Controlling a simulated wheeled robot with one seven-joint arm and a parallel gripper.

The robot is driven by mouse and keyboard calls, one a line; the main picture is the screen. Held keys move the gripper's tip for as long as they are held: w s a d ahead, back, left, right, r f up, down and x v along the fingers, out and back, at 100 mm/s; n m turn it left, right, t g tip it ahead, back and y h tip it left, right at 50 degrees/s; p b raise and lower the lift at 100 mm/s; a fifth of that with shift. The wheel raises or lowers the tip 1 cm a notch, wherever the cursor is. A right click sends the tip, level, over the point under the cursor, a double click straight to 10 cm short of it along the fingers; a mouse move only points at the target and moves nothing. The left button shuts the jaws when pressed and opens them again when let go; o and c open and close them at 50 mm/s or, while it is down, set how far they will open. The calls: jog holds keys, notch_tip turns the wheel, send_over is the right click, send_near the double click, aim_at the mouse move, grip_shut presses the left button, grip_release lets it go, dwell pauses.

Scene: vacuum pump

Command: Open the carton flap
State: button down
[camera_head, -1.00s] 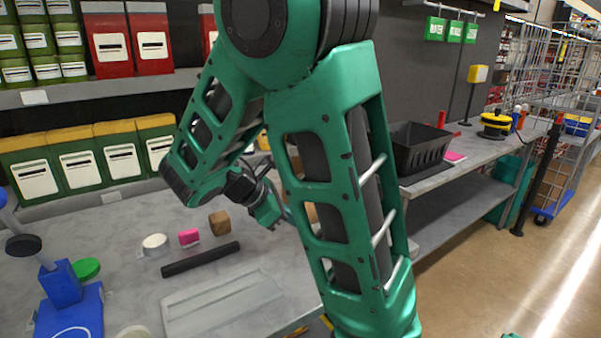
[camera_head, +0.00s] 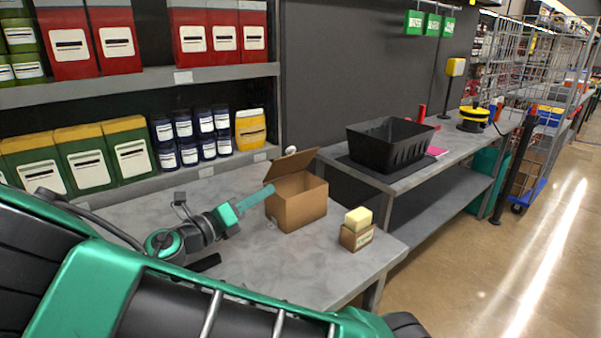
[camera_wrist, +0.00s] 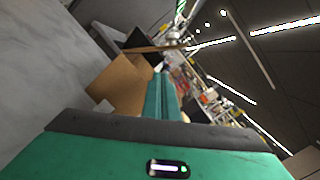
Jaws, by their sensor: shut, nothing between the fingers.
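The brown carton (camera_head: 300,208) stands on the grey table, right of its middle in the head view. One flap (camera_head: 292,163) stands up from its far left edge, tilted up and to the right. My gripper (camera_head: 268,188) is shut and empty, its thin green fingers reaching to the carton's left side near the top edge. I cannot tell if the tips touch it. In the wrist view the carton (camera_wrist: 121,86) lies left of the fingers (camera_wrist: 163,82), and the flap (camera_wrist: 155,48) shows edge-on beyond the fingertips. The inside of the carton is mostly hidden.
A black bin (camera_head: 390,145) is on the side bench. Shelves with blue jars (camera_head: 190,140) rise behind. My arm covers the lower left.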

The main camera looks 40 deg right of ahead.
aim_at(289, 160)
jog(key=w+d+r+n+h, duration=0.1)
jog(key=d+r, duration=0.1)
jog(key=d, duration=0.8)
jog(key=shift+r+n, duration=0.3)
jog(key=shift+w, duration=0.1)
